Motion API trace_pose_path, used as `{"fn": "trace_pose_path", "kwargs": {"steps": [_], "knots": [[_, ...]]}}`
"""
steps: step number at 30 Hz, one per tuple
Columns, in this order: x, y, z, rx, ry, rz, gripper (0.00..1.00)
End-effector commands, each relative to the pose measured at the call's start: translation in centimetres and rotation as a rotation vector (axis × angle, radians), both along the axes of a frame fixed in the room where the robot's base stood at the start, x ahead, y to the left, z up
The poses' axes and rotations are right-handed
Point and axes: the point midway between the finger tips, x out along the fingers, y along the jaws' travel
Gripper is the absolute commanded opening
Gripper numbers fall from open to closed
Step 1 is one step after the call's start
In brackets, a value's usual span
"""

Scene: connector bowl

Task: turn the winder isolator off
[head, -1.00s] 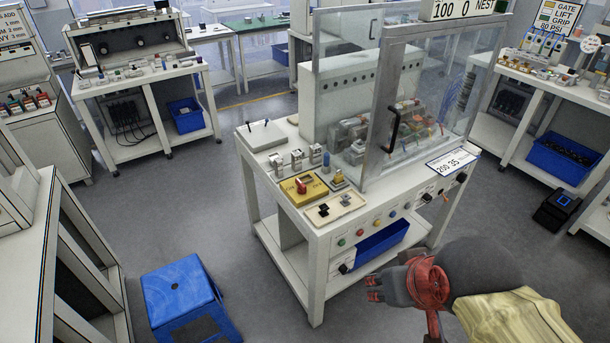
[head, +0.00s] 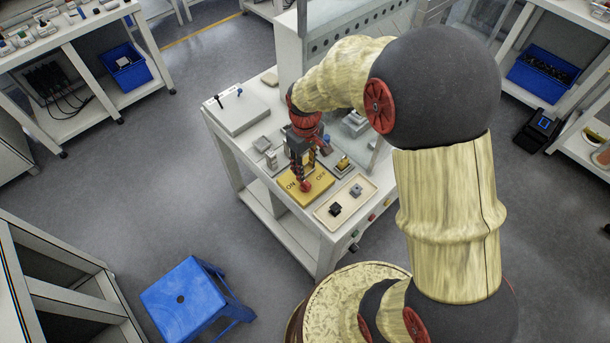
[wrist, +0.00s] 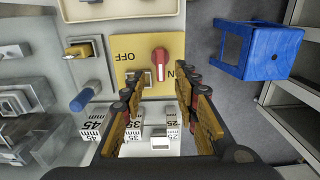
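The winder isolator is a yellow plate (head: 316,189) on the near left part of the bench top, marked ON and OFF. It also shows in the wrist view (wrist: 150,88). I cannot tell surely which label the knob is set to. My gripper (wrist: 159,76) is open and empty, pointing at the isolator, with the knob ahead of the gap between its fingers. In the head view my gripper (head: 304,172) is over the plate and partly hides it.
A beige tray (head: 366,196) with two small switches lies beside the isolator. Small blocks with number labels (wrist: 172,118) and a blue-handled part (wrist: 80,100) stand close to my fingers. A blue stool (head: 185,298) stands on the floor at left.

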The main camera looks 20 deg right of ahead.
Motion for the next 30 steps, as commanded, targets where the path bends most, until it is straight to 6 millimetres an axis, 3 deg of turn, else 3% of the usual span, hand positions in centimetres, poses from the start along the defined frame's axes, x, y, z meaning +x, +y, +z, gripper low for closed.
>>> {"fn": "trace_pose_path", "kwargs": {"steps": [15, 27, 30], "knots": [[0.0, 0.0, -7.0, 0.000, 0.003, 0.001, 0.30], [0.0, 0.0, -7.7, 0.000, 0.000, 0.000, 0.30], [0.0, 0.0, -7.7, 0.000, 0.000, 0.000, 0.25]]}}
